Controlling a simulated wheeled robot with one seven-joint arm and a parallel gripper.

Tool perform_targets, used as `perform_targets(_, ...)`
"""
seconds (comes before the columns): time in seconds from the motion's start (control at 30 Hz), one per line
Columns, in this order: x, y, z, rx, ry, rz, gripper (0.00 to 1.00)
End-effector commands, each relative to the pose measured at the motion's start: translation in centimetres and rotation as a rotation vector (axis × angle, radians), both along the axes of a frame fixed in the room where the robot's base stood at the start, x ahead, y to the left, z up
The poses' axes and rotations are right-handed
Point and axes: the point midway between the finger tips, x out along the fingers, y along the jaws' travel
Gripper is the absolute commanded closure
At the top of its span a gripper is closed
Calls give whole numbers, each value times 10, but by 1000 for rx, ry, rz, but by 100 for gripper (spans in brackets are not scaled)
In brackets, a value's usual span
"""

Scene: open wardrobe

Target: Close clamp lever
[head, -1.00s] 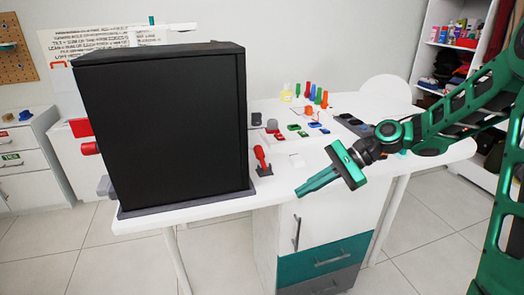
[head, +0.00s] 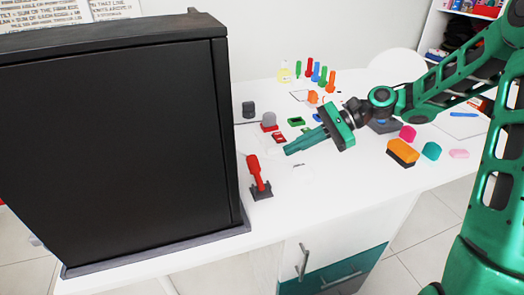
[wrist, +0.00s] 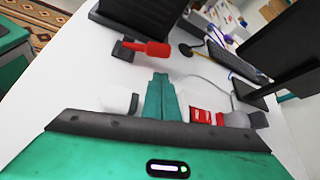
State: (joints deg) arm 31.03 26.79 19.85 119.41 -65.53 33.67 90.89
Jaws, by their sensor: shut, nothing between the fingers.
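The clamp lever is a red handle (head: 255,172) on a small dark base (head: 261,190), standing on the white table beside the black cabinet. The handle stands up and leans slightly in the head view. In the wrist view the red lever (wrist: 150,47) lies ahead of the fingertips, with its dark base (wrist: 123,50) to its left. My gripper (head: 287,151) is green, shut and empty. It is above the table to the right of the lever, pointing left, and apart from it. It also shows in the wrist view (wrist: 160,80).
A large black cabinet (head: 120,150) stands close on the left of the lever. Several small coloured objects and upright bottles lie behind my gripper. An orange block (head: 403,150) is at the right. The table front (head: 310,210) is clear.

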Motion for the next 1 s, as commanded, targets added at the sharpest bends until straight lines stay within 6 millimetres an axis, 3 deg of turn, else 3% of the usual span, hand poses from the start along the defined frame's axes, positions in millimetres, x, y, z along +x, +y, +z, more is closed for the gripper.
perform_targets(0.17, -3, 16, -6, 1, 3, 9, 100)
perform_targets(0.6, -8, 80, -39, 1, 0, 15, 100)
perform_targets(1.0, -9, 95, -48, 0, 1, 12, 100)
